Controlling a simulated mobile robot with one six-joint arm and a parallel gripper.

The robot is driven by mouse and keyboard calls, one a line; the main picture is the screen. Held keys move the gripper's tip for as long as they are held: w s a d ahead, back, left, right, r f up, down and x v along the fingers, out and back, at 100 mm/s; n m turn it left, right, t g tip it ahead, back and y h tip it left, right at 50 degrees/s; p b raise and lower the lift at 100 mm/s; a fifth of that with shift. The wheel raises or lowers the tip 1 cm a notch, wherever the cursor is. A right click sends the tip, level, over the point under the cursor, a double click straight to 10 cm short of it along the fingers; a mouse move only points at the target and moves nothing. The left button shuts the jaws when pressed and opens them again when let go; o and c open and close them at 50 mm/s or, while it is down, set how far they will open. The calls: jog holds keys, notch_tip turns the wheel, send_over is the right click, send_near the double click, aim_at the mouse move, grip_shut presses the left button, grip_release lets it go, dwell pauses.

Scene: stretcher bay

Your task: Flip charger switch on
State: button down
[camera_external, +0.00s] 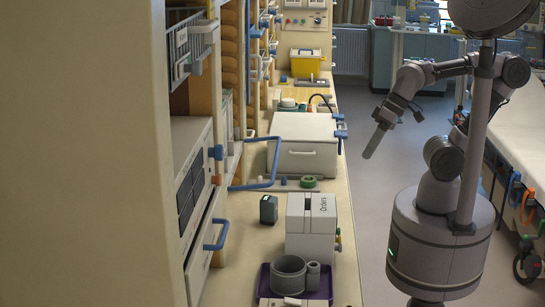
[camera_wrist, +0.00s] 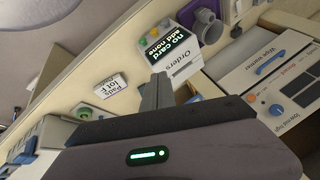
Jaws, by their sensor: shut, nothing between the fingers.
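My gripper (camera_external: 369,152) hangs in the air over the aisle, right of the long counter, pointing down and to the left. Its jaws are shut and empty, and they also show in the wrist view (camera_wrist: 157,92). I cannot pick out the charger or its switch for sure in either view.
The counter (camera_external: 255,262) holds a box marked Orders (camera_external: 313,213), a purple tray (camera_external: 263,284), a large white lidded box (camera_external: 303,146) and a yellow bin (camera_external: 306,64). Blue handles (camera_external: 217,236) stick out at left. A stretcher (camera_external: 520,150) stands at right. The aisle floor (camera_external: 365,205) is clear.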

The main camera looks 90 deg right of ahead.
jog(key=w+a+r+n+g+p, duration=0.1)
jog(key=w+a+r+p, duration=0.1)
jog(key=w+a+r, duration=0.45)
jog(key=n+g+h+p, duration=0.2)
jog(key=n+p, duration=0.1)
jog(key=p, duration=0.2)
send_over(287, 298)
jog(key=s, duration=0.4)
jog(key=s+f+x, duration=0.1)
jog(key=s+x, duration=0.2)
jog(key=x, duration=1)
jog(key=shift+w+a+f, duration=0.1)
jog(key=shift+w+f, duration=0.05)
jog(key=shift+w, duration=0.1)
jog(key=shift+f, duration=0.1)
jog(key=b+x, duration=0.2)
jog(key=x, duration=1.1)
jog(key=shift+f, duration=0.45)
